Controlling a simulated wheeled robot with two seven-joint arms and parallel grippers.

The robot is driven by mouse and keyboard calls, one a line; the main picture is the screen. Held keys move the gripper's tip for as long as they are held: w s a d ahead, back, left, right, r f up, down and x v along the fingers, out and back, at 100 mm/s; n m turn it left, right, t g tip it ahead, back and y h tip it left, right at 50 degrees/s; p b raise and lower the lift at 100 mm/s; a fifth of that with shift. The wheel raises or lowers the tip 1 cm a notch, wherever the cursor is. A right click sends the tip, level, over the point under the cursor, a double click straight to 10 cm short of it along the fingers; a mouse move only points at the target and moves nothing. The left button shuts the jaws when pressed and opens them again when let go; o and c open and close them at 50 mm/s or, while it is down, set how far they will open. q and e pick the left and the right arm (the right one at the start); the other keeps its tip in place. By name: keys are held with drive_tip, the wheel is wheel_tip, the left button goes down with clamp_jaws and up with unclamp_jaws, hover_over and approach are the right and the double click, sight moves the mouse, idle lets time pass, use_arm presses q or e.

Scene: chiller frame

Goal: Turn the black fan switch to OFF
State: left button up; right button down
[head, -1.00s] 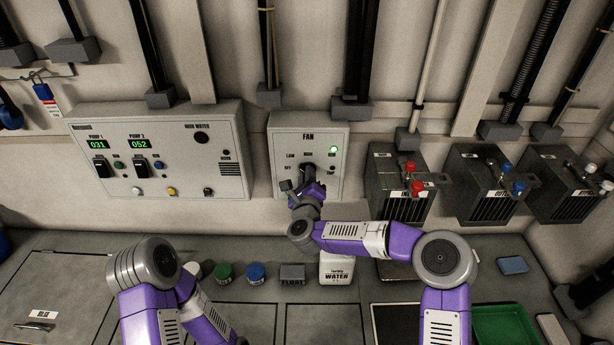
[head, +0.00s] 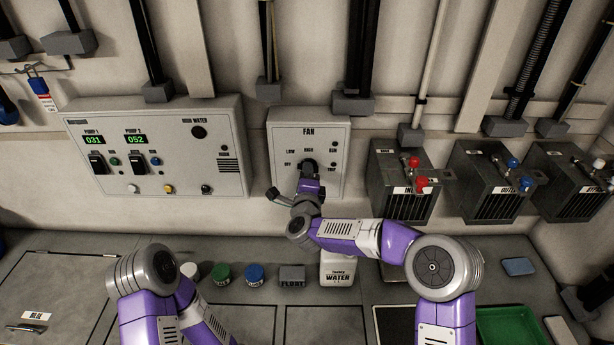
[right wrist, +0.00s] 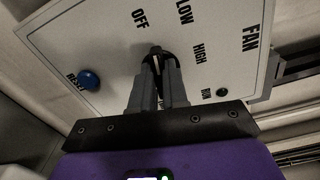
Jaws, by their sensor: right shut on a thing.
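The black fan switch (head: 309,164) sits on the grey FAN box (head: 337,130) on the wall, below the labels OFF, LOW and HIGH. My right gripper (head: 309,175) reaches up to it from below and partly hides it. In the right wrist view, the two fingers (right wrist: 157,72) are shut on the black switch (right wrist: 155,50), whose end lies near the OFF label. Its exact angle is hard to tell. The run lamp (head: 333,144) is dark. My left arm shows at the lower left, but its gripper is outside the view.
A pump panel (head: 220,150) hangs left of the FAN box. Metal boxes with red and blue valves (head: 405,200) hang to the right. A white water jug (head: 338,268) and several jars (head: 221,273) stand on the counter below. A blue button (right wrist: 90,79) is beside the switch.

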drive_tip(key=shift+n, duration=1)
drive_tip(key=c, duration=1.1)
unclamp_jaws()
drive_tip(key=shift+c, duration=0.2)
drive_tip(key=shift+s, duration=0.1)
drive_tip(key=s+b, duration=0.1)
drive_tip(key=s, duration=0.6)
drive_tip(key=shift+s, duration=0.15)
drive_tip(key=shift+f, duration=0.1)
